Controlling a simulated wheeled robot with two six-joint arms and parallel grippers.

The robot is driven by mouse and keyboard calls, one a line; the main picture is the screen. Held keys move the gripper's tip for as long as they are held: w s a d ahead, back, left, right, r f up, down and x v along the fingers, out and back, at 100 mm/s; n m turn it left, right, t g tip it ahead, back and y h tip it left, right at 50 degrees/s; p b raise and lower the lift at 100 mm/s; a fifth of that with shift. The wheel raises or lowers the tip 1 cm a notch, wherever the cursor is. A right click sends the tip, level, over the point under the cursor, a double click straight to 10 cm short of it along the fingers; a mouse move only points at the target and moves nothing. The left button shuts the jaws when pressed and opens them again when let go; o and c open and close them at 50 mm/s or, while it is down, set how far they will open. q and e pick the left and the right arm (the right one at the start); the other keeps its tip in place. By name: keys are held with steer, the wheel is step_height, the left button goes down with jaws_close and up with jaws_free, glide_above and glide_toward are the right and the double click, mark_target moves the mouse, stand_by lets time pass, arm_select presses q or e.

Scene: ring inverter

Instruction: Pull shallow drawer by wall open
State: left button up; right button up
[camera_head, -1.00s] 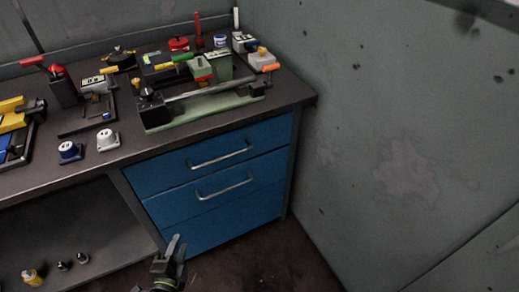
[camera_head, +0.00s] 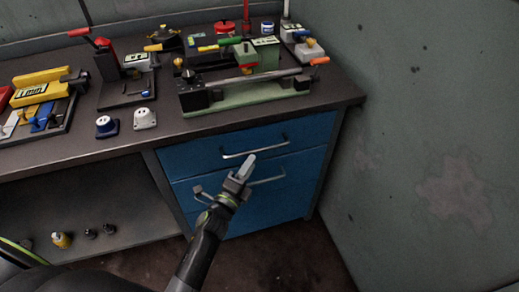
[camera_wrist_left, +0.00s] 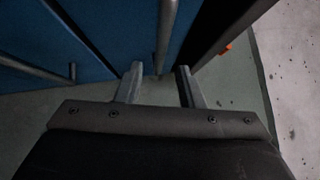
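The shallow top drawer (camera_head: 187,157) by the wall has a blue front and looks shut. Its metal bar handle (camera_head: 238,155) runs across the front, partly behind a finger of my left gripper (camera_head: 222,180). My left gripper is open and empty in front of the drawers. In the left wrist view its two fingers (camera_wrist_left: 158,86) stand apart, with the upper drawer's handle (camera_wrist_left: 167,30) lined up with the gap between them. I cannot tell whether they touch it. A lower handle (camera_wrist_left: 35,69) lies left of the fingers there. My right gripper is not in view.
A second blue drawer (camera_head: 300,179) with its own handle (camera_head: 268,180) is below. The bench top (camera_head: 200,128) carries a green-based machine (camera_head: 250,97) and several tools. The grey wall (camera_head: 430,120) stands close on the right. An open shelf (camera_head: 100,205) is at left.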

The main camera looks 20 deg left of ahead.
mark_target(259, 149)
arm_select(q)
steer(key=x, duration=0.6)
steer(key=shift+w+b, duration=0.35)
jaws_close()
